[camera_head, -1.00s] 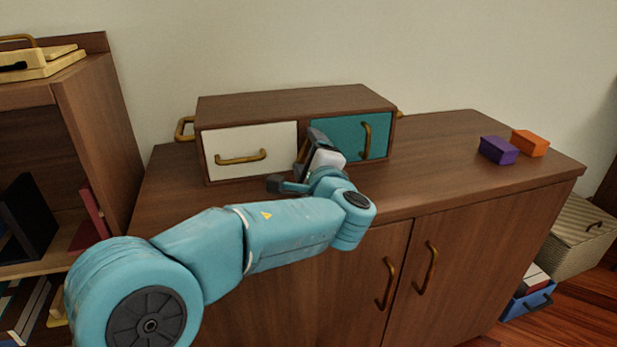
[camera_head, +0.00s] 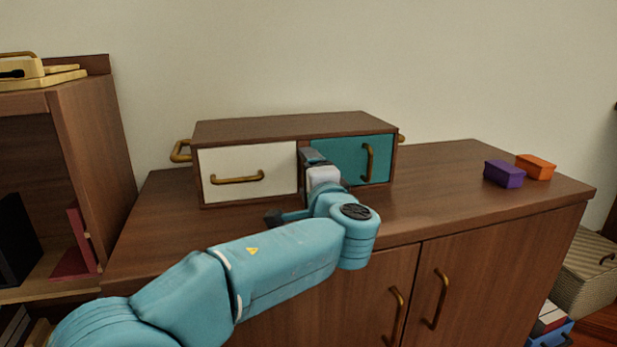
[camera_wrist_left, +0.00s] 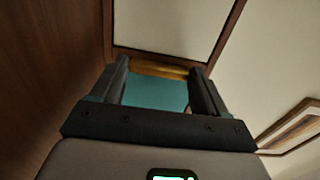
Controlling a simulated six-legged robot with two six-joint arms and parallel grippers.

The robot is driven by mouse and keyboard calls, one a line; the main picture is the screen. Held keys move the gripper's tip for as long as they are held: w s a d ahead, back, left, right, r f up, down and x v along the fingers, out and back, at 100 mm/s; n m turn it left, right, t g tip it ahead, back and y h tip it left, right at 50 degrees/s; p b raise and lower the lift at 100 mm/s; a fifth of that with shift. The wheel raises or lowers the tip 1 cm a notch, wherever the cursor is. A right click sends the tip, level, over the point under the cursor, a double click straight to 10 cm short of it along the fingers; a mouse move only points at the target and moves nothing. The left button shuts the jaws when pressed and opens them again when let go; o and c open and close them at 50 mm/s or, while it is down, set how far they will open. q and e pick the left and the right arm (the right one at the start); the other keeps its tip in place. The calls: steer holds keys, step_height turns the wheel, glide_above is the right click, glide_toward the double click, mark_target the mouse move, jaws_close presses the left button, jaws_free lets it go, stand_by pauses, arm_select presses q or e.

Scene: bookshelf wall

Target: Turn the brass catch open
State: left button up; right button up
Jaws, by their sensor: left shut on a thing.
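The two-door box stands on the cabinet top, with a white front (camera_head: 225,165) on the left and a teal front (camera_head: 345,155) on the right. My left gripper (camera_head: 311,158) is at the divider between them and hides the catch in the head view. In the left wrist view, the brass catch (camera_wrist_left: 160,69) lies across between my left gripper's fingertips (camera_wrist_left: 158,78). The fingers are shut on it. The teal front (camera_wrist_left: 155,95) shows between the fingers and the white front (camera_wrist_left: 170,25) beyond them. My right gripper is not in view.
A brass handle (camera_head: 237,179) is on the white front and another (camera_head: 368,162) on the teal front. A purple box (camera_head: 503,174) and an orange box (camera_head: 536,167) sit at the right of the cabinet top. An open shelf (camera_head: 95,165) stands at left.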

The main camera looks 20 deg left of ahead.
arm_select(q)
steer(key=o, duration=1.1)
steer(key=shift+c, duration=0.2)
steer(key=p+v, duration=0.2)
steer(key=v, duration=1.4)
steer(key=shift+s, duration=0.15)
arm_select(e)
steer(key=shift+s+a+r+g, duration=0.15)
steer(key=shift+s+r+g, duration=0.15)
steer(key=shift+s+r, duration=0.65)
arm_select(q)
steer(key=shift+s, duration=0.1)
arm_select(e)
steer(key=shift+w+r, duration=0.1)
